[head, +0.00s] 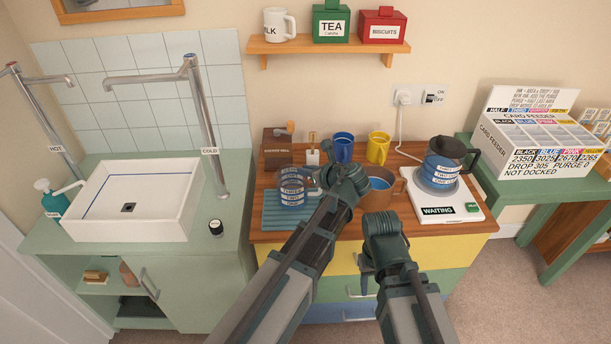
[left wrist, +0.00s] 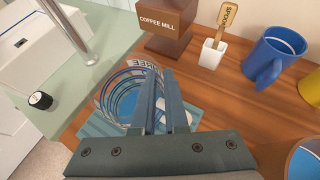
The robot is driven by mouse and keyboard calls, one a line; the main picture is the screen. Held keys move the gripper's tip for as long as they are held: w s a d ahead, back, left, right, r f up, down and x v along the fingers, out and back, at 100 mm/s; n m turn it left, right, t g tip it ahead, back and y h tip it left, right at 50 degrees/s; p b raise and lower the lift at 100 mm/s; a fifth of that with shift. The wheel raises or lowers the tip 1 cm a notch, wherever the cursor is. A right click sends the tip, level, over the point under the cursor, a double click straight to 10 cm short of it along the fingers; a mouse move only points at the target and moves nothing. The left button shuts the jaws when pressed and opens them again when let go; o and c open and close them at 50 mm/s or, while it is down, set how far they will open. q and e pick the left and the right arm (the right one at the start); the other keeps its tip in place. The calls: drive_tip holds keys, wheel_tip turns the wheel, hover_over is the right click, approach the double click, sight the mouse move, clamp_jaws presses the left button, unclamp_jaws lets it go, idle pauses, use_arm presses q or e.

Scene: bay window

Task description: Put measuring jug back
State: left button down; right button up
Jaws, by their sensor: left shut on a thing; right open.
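The clear measuring jug (head: 292,188), marked with word bands, stands at the blue ribbed mat (head: 272,212) on the left of the wooden counter. It also shows in the left wrist view (left wrist: 115,92). My left gripper (head: 328,178) is shut on the jug at its right side. The fingers hide the part held, so I cannot tell whether it is handle or wall. I cannot tell whether the jug's base touches the mat (left wrist: 97,126). My right gripper (head: 380,222) is open and empty in front of the counter's front edge.
A brown pot (head: 377,198) with blue contents stands just right of my left gripper. Behind are the coffee mill (head: 276,147), spoon pot (head: 312,157), blue mug (head: 343,147) and yellow mug (head: 378,147). A dark-topped jug (head: 440,165) stands on a white "WAITING" plate (head: 463,209).

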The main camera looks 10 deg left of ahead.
use_arm(q)
drive_tip(key=shift+r, duration=0.1)
use_arm(e)
drive_tip(key=shift+r, duration=0.1)
use_arm(q)
drive_tip(key=shift+f, duration=0.25)
drive_tip(key=c, duration=0.9)
unclamp_jaws()
drive_tip(key=shift+r, duration=0.1)
drive_tip(key=shift+c, duration=0.2)
